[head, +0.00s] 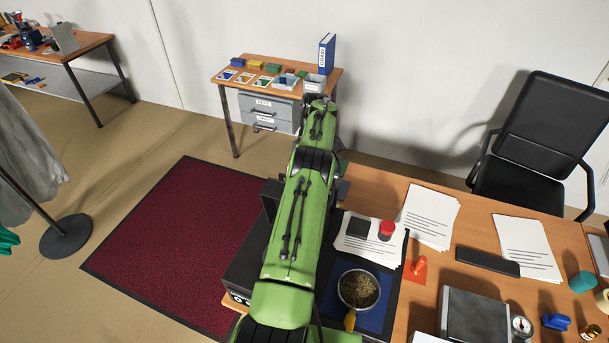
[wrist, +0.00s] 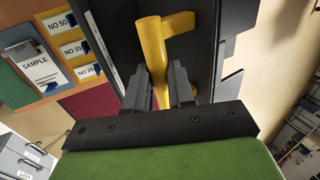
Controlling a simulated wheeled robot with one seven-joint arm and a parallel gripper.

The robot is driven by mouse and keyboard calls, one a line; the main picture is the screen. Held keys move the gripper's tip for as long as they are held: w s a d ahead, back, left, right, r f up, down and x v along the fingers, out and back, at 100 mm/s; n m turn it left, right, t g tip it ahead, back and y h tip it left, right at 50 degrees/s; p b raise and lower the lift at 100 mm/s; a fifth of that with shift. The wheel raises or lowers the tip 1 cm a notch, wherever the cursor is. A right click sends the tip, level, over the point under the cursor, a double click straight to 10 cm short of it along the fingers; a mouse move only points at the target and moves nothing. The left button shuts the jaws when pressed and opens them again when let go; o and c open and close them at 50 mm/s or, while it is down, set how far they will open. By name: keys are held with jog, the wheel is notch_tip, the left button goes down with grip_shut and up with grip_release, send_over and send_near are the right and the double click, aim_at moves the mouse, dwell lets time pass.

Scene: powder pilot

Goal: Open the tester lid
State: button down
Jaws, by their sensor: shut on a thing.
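In the wrist view, my gripper (wrist: 167,85) is shut on a yellow handle (wrist: 151,38). The handle stands out from a dark panel (wrist: 204,30), which looks like the tester lid; its angle is hard to tell. In the head view, my green arm reaches away over the left end of the desk and hides my gripper and the handle. The black tester body (head: 243,262) shows in part at the left of my arm, with dark parts further up on both sides of it.
A small table (head: 222,78) with bins is behind. A dark red floor mat (head: 165,240) lies clear at left.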

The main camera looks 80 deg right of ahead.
jog(key=shift+f, duration=0.1)
dwell(0.3)
jog(key=c, duration=1)
grip_release()
jog(key=shift+d, duration=0.1)
